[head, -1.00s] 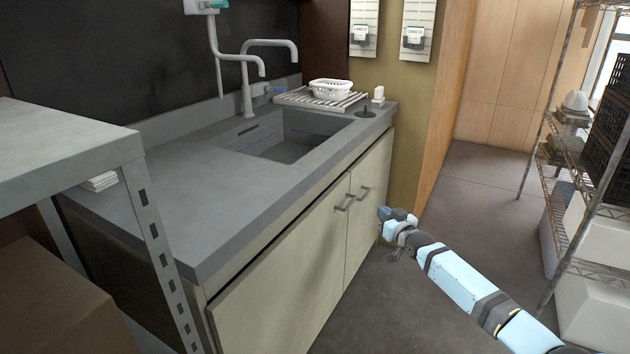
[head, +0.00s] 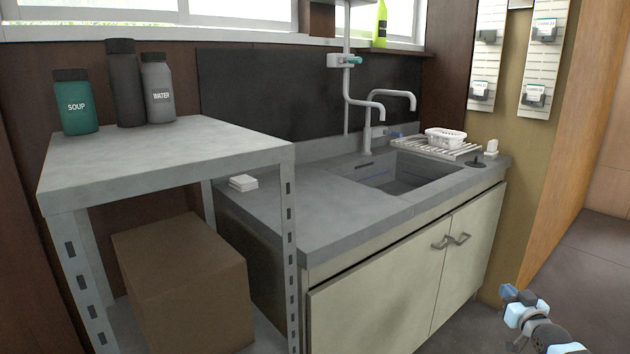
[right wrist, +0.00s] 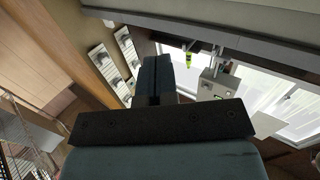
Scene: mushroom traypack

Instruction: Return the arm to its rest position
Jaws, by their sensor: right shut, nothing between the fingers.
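My right gripper (head: 516,298) shows at the lower right of the head view, in front of the sink cabinet's right end. It also shows in the right wrist view (right wrist: 155,75), where its fingers are together with nothing between them. It touches nothing that I can see. Most of the right arm is cut off by the bottom edge of the head view. My left gripper is not in view.
A grey metal shelf unit (head: 165,160) with bottles on top and a cardboard box (head: 185,285) stands at left. The sink counter (head: 300,230) runs beside it, with a white basket (head: 445,138) by the basin. Open floor (head: 590,260) lies at right.

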